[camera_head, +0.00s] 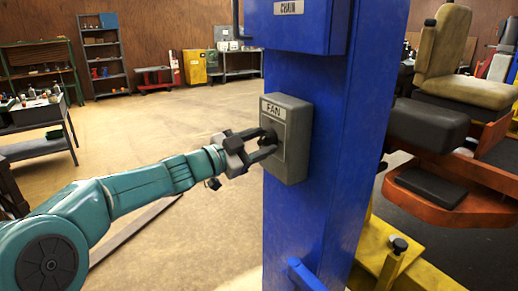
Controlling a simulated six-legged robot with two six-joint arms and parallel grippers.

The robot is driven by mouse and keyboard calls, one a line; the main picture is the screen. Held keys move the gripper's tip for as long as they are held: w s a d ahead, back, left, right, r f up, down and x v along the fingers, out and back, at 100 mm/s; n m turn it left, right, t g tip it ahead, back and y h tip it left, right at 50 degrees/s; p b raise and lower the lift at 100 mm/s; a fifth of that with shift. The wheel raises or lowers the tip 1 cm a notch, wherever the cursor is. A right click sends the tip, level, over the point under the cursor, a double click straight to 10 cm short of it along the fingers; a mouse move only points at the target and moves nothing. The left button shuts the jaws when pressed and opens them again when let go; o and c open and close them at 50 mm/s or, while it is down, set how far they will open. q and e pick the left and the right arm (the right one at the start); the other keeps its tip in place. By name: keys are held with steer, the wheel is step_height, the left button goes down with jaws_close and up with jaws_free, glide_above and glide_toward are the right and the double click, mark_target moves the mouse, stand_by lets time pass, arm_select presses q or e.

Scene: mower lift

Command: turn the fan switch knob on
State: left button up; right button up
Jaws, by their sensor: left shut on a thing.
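The grey fan switch box (295,165), labelled FAN, is mounted on the side of a blue post (340,215). Its dark knob (268,137) sits on the box's front face, partly hidden by my gripper's fingers. My left gripper (264,144) reaches in from the left at the end of a teal arm, with its fingers around the knob and shut on it. My right gripper is not in view.
A blue box labelled CHAIN (288,25) is on the post above the switch. A mower with a tan seat (460,72) stands close on the right, beside yellow lift parts (385,255). Workbenches and shelves line the back wall. The floor at left is mostly open.

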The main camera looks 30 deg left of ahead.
arm_select(q)
steer(key=m+b, duration=0.1)
steer(key=m, duration=0.1)
steer(key=m+b, duration=0.1)
steer(key=m, duration=0.2)
steer(key=shift+w+a+f+h, duration=0.1)
steer(key=shift+f+h, duration=0.05)
steer(key=shift+h, duration=0.15)
steer(key=shift+a+r+m+b, duration=0.15)
steer(key=shift+m+b, duration=0.65)
steer(key=shift+m, duration=1.6)
steer(key=shift+r, duration=0.15)
steer(key=o, duration=1.1)
steer(key=shift+w+h, duration=0.15)
steer(key=shift+h, duration=0.15)
steer(key=shift+c, duration=0.2)
steer(key=b+v, duration=0.3)
steer(key=v, duration=1.3)
steer(key=shift+s, duration=0.25)
steer(key=shift+r, duration=0.1)
